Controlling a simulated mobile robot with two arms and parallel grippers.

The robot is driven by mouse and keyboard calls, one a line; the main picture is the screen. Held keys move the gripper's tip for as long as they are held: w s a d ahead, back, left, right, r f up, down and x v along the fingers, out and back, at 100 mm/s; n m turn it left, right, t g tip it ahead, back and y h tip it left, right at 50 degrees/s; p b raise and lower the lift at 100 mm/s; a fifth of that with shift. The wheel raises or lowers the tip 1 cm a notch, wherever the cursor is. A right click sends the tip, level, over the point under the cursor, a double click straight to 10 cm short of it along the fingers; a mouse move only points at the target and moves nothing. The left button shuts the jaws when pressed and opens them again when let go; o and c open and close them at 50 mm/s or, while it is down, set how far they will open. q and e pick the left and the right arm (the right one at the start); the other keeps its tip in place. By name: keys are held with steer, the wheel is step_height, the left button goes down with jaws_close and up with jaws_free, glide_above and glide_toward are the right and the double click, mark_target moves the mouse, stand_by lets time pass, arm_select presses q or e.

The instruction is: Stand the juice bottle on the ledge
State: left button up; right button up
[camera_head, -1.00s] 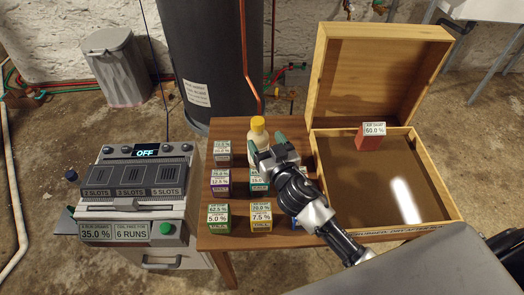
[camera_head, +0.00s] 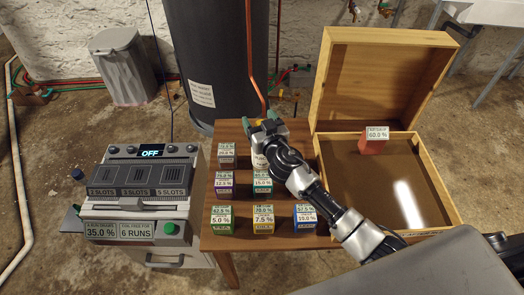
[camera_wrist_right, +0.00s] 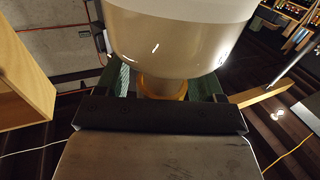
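The juice bottle, pale with a yellow cap, stands at the back of the small wooden table in the head view, mostly hidden by my right gripper (camera_head: 262,122). In the right wrist view its pale body (camera_wrist_right: 178,40) fills the upper middle, and its yellow cap (camera_wrist_right: 163,90) sits between the two green fingers (camera_wrist_right: 163,84). The fingers look spread around the cap, with thin dark gaps at its sides. I cannot make out a ledge in these views. My left gripper is not in view.
Several labelled boxes, including a yellow one (camera_head: 263,221), stand close together on the table (camera_head: 284,240). An open wooden crate (camera_head: 437,178) holding a red block (camera_head: 373,145) is at the right. A grey machine (camera_head: 142,190) stands left. A dark tank (camera_head: 215,55) rises behind.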

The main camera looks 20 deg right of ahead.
jaws_close()
stand_by(0.3)
